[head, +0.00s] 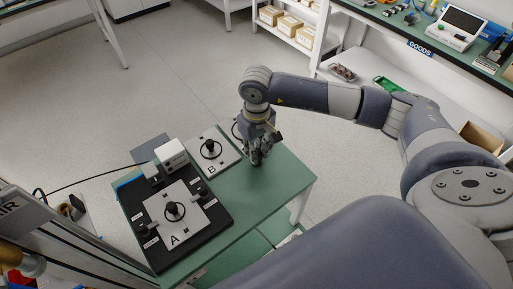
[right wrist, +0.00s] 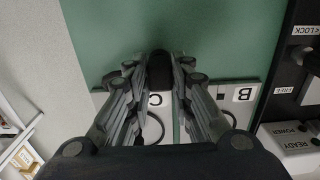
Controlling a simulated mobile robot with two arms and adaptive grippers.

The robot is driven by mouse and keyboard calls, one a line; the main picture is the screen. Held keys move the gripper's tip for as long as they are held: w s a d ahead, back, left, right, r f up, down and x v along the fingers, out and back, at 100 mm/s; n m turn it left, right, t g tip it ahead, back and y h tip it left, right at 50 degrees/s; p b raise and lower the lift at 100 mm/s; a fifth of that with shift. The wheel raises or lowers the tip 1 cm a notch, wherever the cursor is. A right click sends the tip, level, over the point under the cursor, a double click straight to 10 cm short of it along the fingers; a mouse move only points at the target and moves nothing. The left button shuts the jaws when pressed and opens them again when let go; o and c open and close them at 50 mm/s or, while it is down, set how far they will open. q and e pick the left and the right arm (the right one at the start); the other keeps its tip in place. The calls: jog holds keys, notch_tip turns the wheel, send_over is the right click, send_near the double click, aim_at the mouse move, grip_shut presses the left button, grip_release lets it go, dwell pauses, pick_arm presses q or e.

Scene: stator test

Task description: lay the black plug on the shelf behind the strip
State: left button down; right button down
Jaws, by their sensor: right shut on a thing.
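My right gripper (head: 257,158) hangs over the green table, beside plate B. In the right wrist view, its fingers (right wrist: 159,62) are shut on a black, rounded piece, the black plug (right wrist: 159,73). In the head view, the gripper hides most of the plug. My left gripper is not in view.
The green table (head: 285,182) is bare near its right corner. Plate A (head: 188,228) sits on a black fixture with a white box (head: 173,153). Plate B (head: 222,158) lies beside it; plate C (right wrist: 110,100) is partly hidden by the fingers. A white rack (head: 290,35) with cartons stands behind.

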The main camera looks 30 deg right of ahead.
jog(key=shift+f+b, duration=0.2)
jog(key=shift+b, duration=0.1)
jog(key=c, duration=1.4)
grip_release()
jog(key=shift+r, duration=0.1)
